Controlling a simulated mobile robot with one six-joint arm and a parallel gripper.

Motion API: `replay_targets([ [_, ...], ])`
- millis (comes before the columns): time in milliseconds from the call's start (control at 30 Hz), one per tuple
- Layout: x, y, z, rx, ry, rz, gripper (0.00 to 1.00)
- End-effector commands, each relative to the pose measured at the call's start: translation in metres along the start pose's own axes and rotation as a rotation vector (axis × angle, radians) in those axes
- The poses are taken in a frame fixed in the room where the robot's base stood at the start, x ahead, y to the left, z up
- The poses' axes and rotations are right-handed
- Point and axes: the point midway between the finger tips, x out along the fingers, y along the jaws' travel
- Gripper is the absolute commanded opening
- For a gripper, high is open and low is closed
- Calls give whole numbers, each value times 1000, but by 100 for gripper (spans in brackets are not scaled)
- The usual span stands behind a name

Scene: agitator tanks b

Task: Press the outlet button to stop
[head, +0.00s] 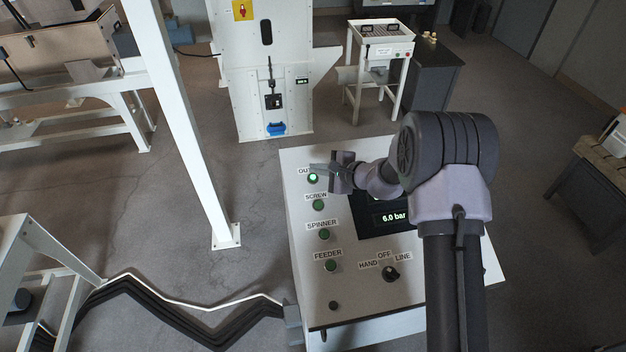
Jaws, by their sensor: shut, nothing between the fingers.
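The outlet button (313,178) is the top green button in the left column of the control panel (350,285), and it is lit bright green. Its label, starting "OU", is partly hidden by my gripper. My gripper (312,168) is shut and empty, with its fingertips right at the outlet button's upper edge in this view. I cannot tell whether the tips touch the button or hover over it.
Below are green buttons labelled SCREW (318,205), SPINNER (324,235) and FEEDER (330,266), looking darker. A selector knob (391,274) marked HAND, OFF, LINE sits lower right. The display (392,218) reads 6.0 bar. A white post (185,130) stands left.

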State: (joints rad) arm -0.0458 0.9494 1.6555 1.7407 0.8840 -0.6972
Motion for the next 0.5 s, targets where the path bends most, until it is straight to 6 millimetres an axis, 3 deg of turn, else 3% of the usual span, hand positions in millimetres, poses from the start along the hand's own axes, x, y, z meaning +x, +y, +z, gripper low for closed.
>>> replay_targets([
  [200,18,14,-13,-2,0,0,0],
  [500,20,14,-14,0,0,0,0],
])
